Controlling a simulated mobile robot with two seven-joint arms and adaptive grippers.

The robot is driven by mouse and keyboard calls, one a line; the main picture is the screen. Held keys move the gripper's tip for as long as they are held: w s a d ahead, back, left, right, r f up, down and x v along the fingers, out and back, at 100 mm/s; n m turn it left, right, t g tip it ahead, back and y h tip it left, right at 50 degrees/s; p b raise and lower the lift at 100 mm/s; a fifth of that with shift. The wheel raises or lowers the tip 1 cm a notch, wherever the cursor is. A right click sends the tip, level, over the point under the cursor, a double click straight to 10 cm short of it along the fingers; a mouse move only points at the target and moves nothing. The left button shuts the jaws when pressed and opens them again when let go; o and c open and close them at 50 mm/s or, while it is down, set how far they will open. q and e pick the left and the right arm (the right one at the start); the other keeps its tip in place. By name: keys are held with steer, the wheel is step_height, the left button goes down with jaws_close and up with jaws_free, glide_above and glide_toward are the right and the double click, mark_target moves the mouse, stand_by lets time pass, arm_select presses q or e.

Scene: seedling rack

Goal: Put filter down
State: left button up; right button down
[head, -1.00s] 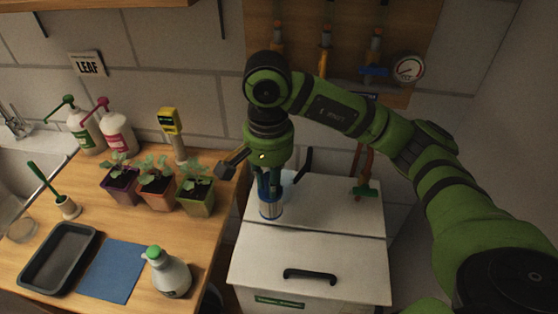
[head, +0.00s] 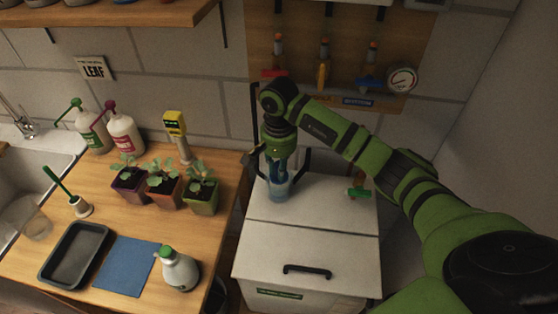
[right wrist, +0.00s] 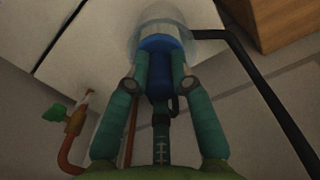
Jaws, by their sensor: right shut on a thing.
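The filter (head: 278,189) is a clear, bluish cylinder with a blue top, over the back part of a white box lid (head: 325,215). My right gripper (head: 278,165) is shut on it from above, and the filter looks about upright. In the right wrist view, both fingers of the right gripper (right wrist: 158,75) close on the blue top (right wrist: 160,45), and the clear body of the filter (right wrist: 162,18) extends beyond them. I cannot tell whether its bottom touches the lid. My left gripper is not in view.
A black bent tube (right wrist: 262,85) runs close beside the filter. A green-handled tap (head: 357,193) stands at the box's right rear. The lid's front is clear.

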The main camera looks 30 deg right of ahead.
steer(key=shift+w+d+f, duration=0.1)
steer(key=shift+w, duration=0.05)
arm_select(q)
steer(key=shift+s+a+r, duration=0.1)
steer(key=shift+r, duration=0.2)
arm_select(e)
steer(key=shift+f+b, duration=0.4)
steer(key=shift+b, duration=0.1)
steer(key=c, duration=1.1)
jaws_free()
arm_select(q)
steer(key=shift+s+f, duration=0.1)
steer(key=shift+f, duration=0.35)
arm_select(e)
steer(key=shift+r, duration=0.1)
